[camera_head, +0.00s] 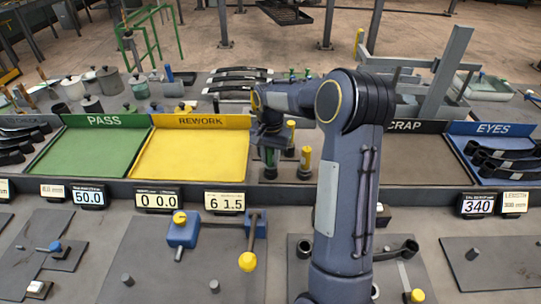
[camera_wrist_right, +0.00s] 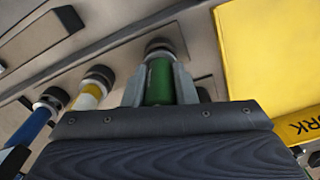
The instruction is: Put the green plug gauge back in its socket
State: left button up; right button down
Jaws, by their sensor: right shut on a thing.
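My right gripper (camera_head: 268,150) is low over the strip between the yellow REWORK tray and the SCRAP tray. In the right wrist view its two fingers (camera_wrist_right: 160,88) are shut on the green plug gauge (camera_wrist_right: 158,80), one on each side of the handle. A little of the gauge's green (camera_head: 270,158) shows below the gripper in the head view. The gauge's far end meets a dark round collar (camera_wrist_right: 160,46) close to the grey surface; I cannot tell whether it is seated in a socket. My left gripper is not in view.
The yellow REWORK tray (camera_head: 190,155) is empty, immediately left in the head view.

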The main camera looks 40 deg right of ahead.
jog(key=shift+f, duration=0.45)
jog(key=c, duration=0.6)
grip_release()
jog(key=shift+r+p, duration=0.9)
jog(key=shift+r, duration=0.7)
jog(key=shift+r+p, duration=0.4)
jog(key=shift+r, duration=2)
